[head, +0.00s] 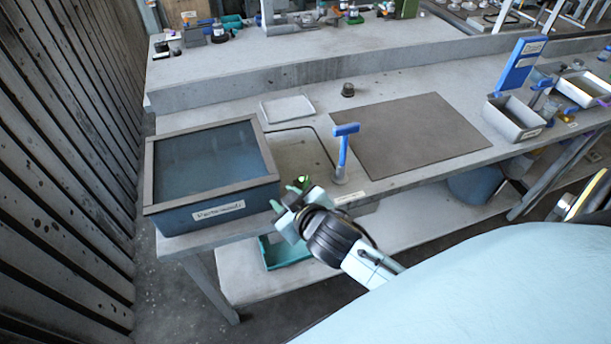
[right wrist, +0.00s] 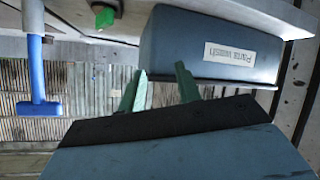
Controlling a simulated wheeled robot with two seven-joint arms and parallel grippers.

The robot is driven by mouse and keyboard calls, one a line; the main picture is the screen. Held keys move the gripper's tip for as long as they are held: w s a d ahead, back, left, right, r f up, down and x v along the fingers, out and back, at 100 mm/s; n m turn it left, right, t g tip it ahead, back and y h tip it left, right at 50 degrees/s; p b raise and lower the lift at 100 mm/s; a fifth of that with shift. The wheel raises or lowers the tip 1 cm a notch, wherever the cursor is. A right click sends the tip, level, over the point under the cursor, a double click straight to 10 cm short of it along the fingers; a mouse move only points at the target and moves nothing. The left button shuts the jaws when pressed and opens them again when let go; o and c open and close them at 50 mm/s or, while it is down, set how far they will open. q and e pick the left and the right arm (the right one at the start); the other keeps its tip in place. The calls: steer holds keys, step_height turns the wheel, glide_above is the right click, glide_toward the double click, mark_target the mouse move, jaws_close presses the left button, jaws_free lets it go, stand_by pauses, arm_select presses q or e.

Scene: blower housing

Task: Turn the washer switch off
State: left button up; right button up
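The washer (head: 211,170) is a blue-grey box with a dark glass lid in a brown frame, at the left end of the bench. Its "Parts wash" label also shows on its front (right wrist: 231,53) in the right wrist view. A small green switch (head: 303,180) sits just right of the washer at the bench's front edge; it also shows at the top of the right wrist view (right wrist: 104,15). My right gripper (head: 287,195) is open and empty, in front of the washer's right corner and close to the switch. Its fingers partly cover the area below the switch. My left gripper is not seen.
A blue T-shaped handle (head: 344,148) stands upright right of the switch. A brown mat (head: 410,133), a white tray (head: 287,108) and a small dark knob (head: 348,90) are on the bench. A teal bin (head: 284,252) is on the shelf below. A slatted wall (head: 70,150) is at the left.

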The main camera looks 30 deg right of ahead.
steer(key=w+a+r+n+t+y, duration=0.2)
steer(key=w+a+r+t, duration=0.1)
steer(key=r, duration=0.5)
steer(key=w+a+r+n+t+y, duration=0.2)
steer(key=a+r+t, duration=0.1)
steer(key=r, duration=0.4)
steer(key=s+a+r+n+g+y, duration=0.2)
steer(key=a+r+n+g+y, duration=0.3)
steer(key=a+r+n+y, duration=0.65)
steer(key=n+g+h, duration=0.8)
steer(key=g+h, duration=0.5)
steer(key=h, duration=0.2)
glide_above(306, 184)
step_height(306, 184, down, 20)
steer(key=shift+n, duration=0.25)
step_height(306, 184, down, 12)
steer(key=shift+f+p, duration=0.25)
steer(key=shift+p, duration=0.5)
